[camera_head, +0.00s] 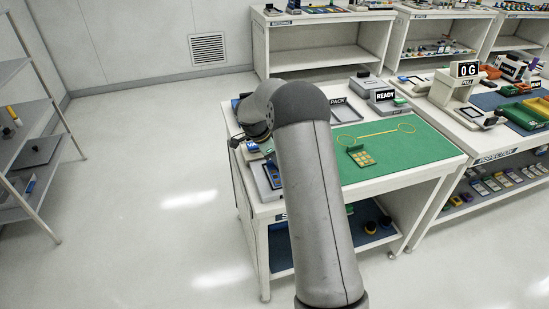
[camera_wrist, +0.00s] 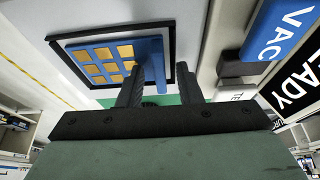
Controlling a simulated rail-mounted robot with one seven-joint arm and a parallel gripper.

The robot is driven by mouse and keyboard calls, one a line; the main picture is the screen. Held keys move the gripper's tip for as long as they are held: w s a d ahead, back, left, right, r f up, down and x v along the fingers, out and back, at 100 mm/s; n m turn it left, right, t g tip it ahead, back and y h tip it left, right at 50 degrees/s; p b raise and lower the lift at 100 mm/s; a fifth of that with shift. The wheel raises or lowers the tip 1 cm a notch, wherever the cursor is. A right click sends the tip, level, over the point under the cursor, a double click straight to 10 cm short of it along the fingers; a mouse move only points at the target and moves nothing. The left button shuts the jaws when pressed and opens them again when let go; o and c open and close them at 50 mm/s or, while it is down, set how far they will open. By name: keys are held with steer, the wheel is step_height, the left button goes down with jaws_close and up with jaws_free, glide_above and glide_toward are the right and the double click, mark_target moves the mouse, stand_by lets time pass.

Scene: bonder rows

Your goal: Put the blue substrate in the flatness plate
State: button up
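The blue substrate (camera_wrist: 100,60), with gold square pads and an upright blue tab, lies inside a dark-edged square plate (camera_wrist: 62,42) in the wrist view. I cannot tell for certain that this plate is the flatness plate. My gripper (camera_wrist: 160,72) is over the plate's near right side. Its two fingers stand apart, with the tab showing between or just beyond them. A gap shows beside the tab, so no grip is visible.
A green substrate (camera_head: 361,156) with gold pads lies on the green mat (camera_head: 400,160). A blue VAC block (camera_wrist: 275,30) is right of the plate.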

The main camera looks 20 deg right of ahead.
steer(key=s+b+v, duration=0.1)
steer(key=v, duration=1.1)
steer(key=s+a+r+n+y, duration=0.1)
steer(key=s+a+r+n, duration=0.1)
steer(key=s+a+n, duration=0.35)
steer(key=s+a+r+n+y, duration=0.1)
steer(key=s+a+r+n, duration=0.15)
steer(key=s, duration=0.65)
steer(key=s+a+f+n+y, duration=0.1)
steer(key=s+n, duration=0.4)
steer(key=s, duration=0.6)
steer(key=s+a+f+n+t+y, duration=0.1)
steer(key=s+a+f+n, duration=0.2)
steer(key=s, duration=0.8)
step_height(320, 180, down, 2)
steer(key=n, duration=0.3)
steer(key=shift+a+n, duration=0.3)
steer(key=shift+a, duration=0.1)
steer(key=shift+s+f, duration=0.1)
steer(key=shift+s, duration=0.05)
